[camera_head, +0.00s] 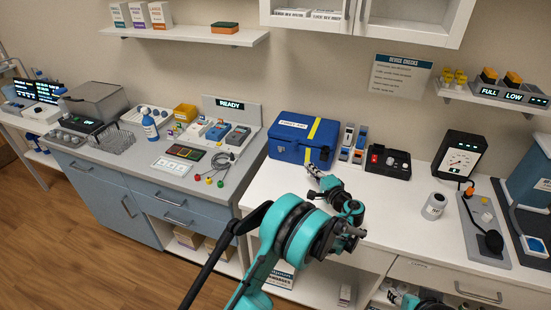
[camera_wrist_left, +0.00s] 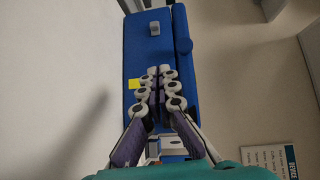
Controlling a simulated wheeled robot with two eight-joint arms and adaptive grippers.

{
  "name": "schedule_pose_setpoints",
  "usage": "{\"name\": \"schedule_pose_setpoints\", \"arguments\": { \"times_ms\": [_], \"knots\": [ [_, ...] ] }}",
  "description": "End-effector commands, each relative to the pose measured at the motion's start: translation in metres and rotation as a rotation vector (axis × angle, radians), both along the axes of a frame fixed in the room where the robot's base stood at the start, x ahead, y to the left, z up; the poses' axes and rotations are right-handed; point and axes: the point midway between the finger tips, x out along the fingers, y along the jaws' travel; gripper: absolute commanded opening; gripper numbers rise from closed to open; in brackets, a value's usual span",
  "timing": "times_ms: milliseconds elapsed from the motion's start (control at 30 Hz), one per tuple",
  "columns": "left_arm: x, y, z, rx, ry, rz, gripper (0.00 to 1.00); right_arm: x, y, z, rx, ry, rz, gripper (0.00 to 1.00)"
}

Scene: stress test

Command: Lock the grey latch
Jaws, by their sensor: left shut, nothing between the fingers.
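The blue first-aid case (camera_head: 286,150) stands on the white counter against the wall, its lid down, with a yellow stripe. In the left wrist view the blue case (camera_wrist_left: 150,55) runs up the picture, and a small grey latch (camera_wrist_left: 154,30) shows on its face, apart from my fingers. I cannot tell whether this latch is locked. My left gripper (camera_head: 309,168) is at the case's front, near its right end. In the wrist view my left gripper (camera_wrist_left: 159,72) has its fingertips together and empty, over the case's face; they hide what lies behind them.
Small boxes (camera_head: 352,144) and a black tray (camera_head: 386,163) stand right of the case. Cables with coloured ends (camera_head: 215,178) lie to the left. The counter between tray and jar is clear. My right arm shows partly at the bottom.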

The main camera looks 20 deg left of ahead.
Motion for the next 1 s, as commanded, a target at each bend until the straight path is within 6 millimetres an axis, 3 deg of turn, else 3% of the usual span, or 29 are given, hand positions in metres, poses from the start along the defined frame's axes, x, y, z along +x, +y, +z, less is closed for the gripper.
{"name": "schedule_pose_setpoints", "arguments": {
  "times_ms": [200, 633, 833, 1000],
  "knots": [
    [0.006, -0.016, -0.016, 0.080, -0.031, -0.010, 0.00, 0.000, 0.000, 0.001, 0.000, 0.000, 0.000, 0.40],
    [0.008, -0.017, -0.018, 0.091, -0.035, -0.011, 0.00, 0.000, 0.000, 0.001, 0.000, 0.000, 0.000, 0.40],
    [0.022, -0.002, -0.019, 0.090, -0.034, -0.008, 0.00, 0.000, 0.000, -0.005, 0.000, 0.000, 0.000, 0.40],
    [0.047, 0.022, -0.020, 0.090, -0.034, -0.008, 0.00, 0.000, 0.000, -0.015, 0.000, 0.000, 0.000, 0.40]
  ]
}}
